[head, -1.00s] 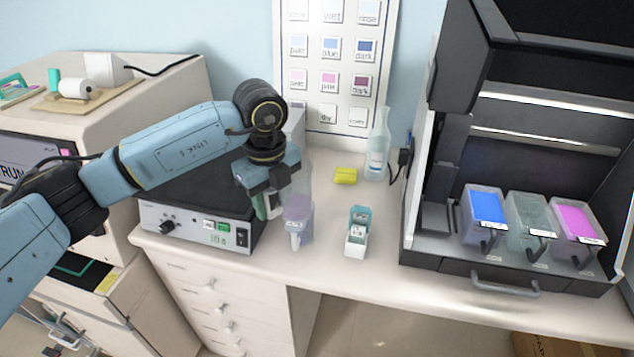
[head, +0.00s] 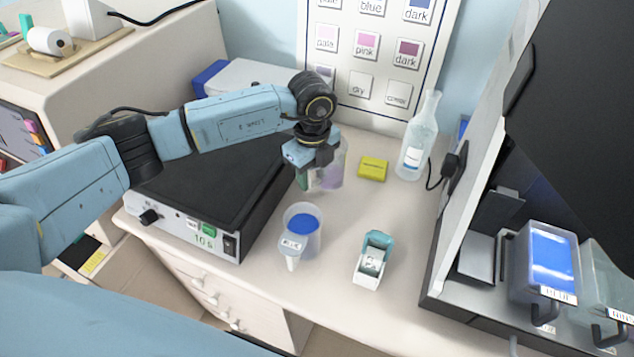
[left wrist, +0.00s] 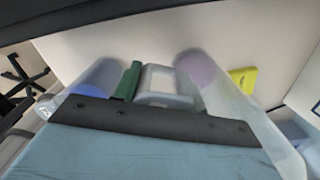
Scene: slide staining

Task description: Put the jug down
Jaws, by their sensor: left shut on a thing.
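A clear jug with purple liquid (head: 333,172) is at the back of the counter, beside my left gripper (head: 311,173). The left gripper is shut on it and partly hides its left side. The jug also shows in the left wrist view as a clear cylinder with a purple patch (left wrist: 200,72). I cannot tell whether its base touches the counter or is a little above it. My right gripper is not in view.
A blue-filled beaker (head: 301,222) stands in front of the jug. A small teal-and-white box (head: 373,260), yellow block (head: 373,168) and clear bottle (head: 414,145) are to the right. The black-topped hotplate (head: 200,190) is left. Counter between box and block is clear.

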